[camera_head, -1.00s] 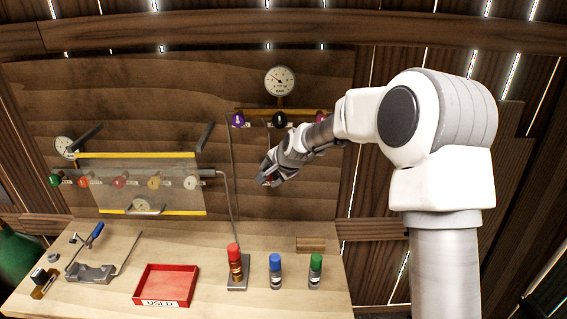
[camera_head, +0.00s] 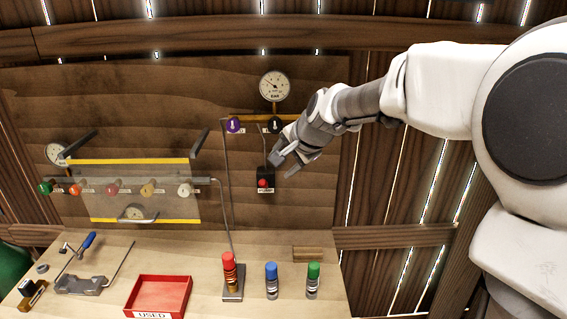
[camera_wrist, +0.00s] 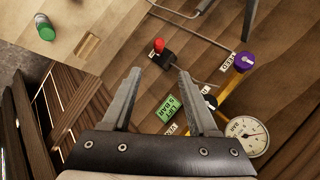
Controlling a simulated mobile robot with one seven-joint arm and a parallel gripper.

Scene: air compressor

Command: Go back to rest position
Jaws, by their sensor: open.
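My gripper (camera_head: 288,166) is open and empty in front of the wooden back panel (camera_head: 310,85). In the head view it is just right of a black box with a red button (camera_head: 263,182), apart from it. In the wrist view both fingers (camera_wrist: 155,92) stand wide apart with nothing between them, and the red button (camera_wrist: 159,45) shows beyond the fingertips. My arm reaches in from the right and hides part of the yellow pipe below the gauge.
A round gauge (camera_head: 275,86) and a purple knob (camera_head: 235,124) are on the panel. The bench holds a red tray (camera_head: 158,296), a red-topped cylinder (camera_head: 229,272), a blue-topped one (camera_head: 271,280) and a green-topped one (camera_head: 313,280). A clear cover (camera_head: 135,190) is at left.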

